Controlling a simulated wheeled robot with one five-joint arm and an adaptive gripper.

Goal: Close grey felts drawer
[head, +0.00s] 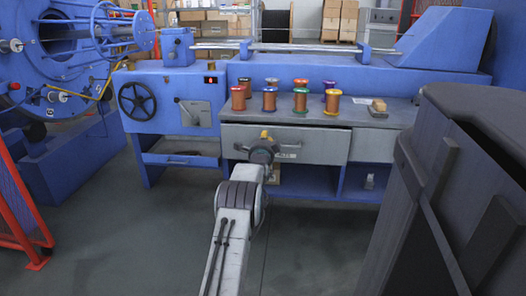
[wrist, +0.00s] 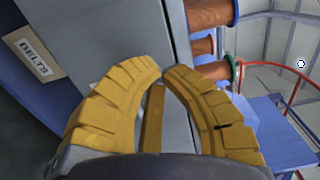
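The grey drawer (head: 325,147) is under the worktop of the blue machine in the head view. Its front stands a little forward of the grey panel to its right, so it looks slightly pulled out. My gripper (head: 264,135) is in front of the left part of the drawer front. In the wrist view its yellow fingers (wrist: 162,69) nearly meet at the tips, close to the grey front. A yellowish bar shows between them; I cannot tell whether anything is held.
Several copper spools (head: 270,100) and a small block (head: 378,107) stand on the grey worktop (head: 400,118). A dark bulky object (head: 450,190) fills the right foreground. A red fence (head: 20,200) stands at the left. The floor to the left of my arm is clear.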

